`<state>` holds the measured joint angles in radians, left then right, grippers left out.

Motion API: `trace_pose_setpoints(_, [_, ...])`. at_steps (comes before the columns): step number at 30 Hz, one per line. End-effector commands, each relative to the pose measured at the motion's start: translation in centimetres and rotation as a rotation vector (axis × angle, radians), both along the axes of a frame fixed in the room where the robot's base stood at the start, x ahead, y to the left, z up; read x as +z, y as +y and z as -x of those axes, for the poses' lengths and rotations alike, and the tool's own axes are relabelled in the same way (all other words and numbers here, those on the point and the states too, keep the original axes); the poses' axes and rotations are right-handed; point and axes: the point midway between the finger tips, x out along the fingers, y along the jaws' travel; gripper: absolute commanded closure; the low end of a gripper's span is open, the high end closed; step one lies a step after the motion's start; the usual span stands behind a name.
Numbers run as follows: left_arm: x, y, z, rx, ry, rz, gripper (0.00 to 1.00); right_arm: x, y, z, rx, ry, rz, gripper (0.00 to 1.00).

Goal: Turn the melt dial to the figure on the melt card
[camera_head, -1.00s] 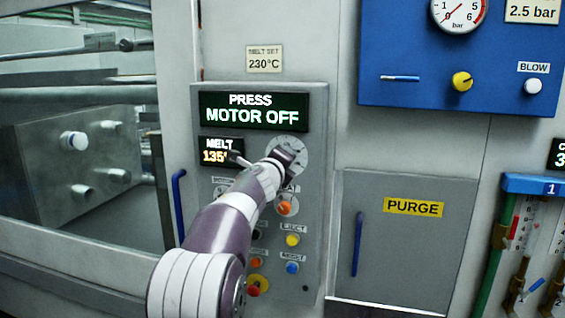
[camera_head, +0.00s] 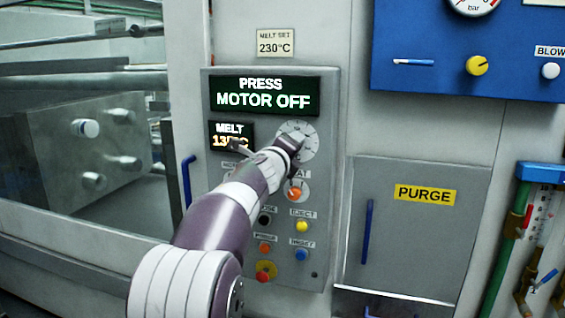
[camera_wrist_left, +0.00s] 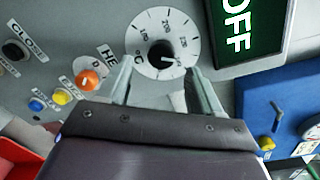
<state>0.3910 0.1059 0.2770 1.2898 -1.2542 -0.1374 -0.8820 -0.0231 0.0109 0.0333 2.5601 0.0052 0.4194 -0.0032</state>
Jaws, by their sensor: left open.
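The melt card (camera_head: 275,43) above the panel reads 230°C. The melt dial (camera_head: 304,136) is a pale round disc below the green display, partly covered by my gripper in the head view. The gripper (camera_head: 293,142) is small and dark in the head view. The melt readout (camera_head: 231,130) looks like 135°C, partly hidden. My right gripper is out of view.
The display (camera_head: 264,96) reads PRESS MOTOR OFF. An orange heat knob (camera_head: 294,193) sits just below the dial, with several coloured buttons under it. A purge door (camera_head: 425,240) is to the right, a blue panel (camera_head: 440,80) above it.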

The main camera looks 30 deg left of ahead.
Motion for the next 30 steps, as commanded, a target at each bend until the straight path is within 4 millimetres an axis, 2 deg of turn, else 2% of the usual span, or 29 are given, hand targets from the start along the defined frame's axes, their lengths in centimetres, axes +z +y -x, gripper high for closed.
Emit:
trace_pose_setpoints(1, [-0.2, -0.4, 1.4, 0.001, -0.003, -0.001, 0.35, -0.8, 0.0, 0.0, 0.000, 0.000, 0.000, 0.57])
trace_pose_setpoints(6, [0.2, -1.5, 5.5, 0.000, -0.002, 0.001, 0.35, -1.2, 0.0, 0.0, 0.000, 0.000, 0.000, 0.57])
trace_pose_setpoints(10, [0.4, -2.0, 7.3, 0.000, 0.000, 0.000, 0.35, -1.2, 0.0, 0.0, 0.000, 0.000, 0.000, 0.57])
trace_pose_setpoints(15, [0.4, -2.2, 8.0, -0.001, 0.000, 0.000, 0.35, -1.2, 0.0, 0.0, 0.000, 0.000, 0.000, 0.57])
trace_pose_setpoints(27, [0.4, -2.2, 7.9, -0.001, 0.000, 0.000, 0.35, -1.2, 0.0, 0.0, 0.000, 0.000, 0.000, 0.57])
trace_pose_setpoints(30, [0.3, -1.8, 8.1, 0.024, -0.015, 0.075, 0.35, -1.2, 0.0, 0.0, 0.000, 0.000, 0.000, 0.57])
